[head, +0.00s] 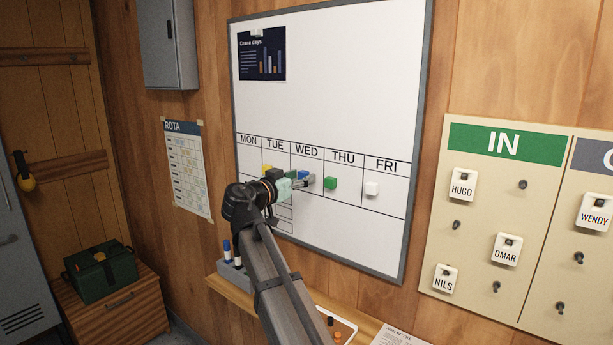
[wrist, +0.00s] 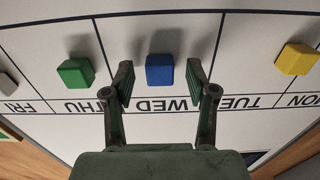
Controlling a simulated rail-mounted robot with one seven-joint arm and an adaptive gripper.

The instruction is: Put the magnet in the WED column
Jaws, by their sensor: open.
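The whiteboard (head: 330,60) has a row of day columns, MON to FRI. A blue magnet (wrist: 159,70) is on the board in the WED column; in the head view it shows partly behind my gripper (head: 303,174). My gripper (wrist: 160,80) is open, with one finger on each side of the blue magnet and a gap on both sides. A green magnet (head: 330,183) is in the THU column and a white one (head: 372,189) in FRI. A yellow magnet (wrist: 297,59) is near the MON–TUE line. The task does not say which magnet is meant.
A narrow wooden shelf (head: 232,288) with marker pens runs below the board. A chart (head: 262,54) hangs at the board's upper left. The IN board (head: 480,220) with name tags is on the right. The lower part of the whiteboard is mostly clear.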

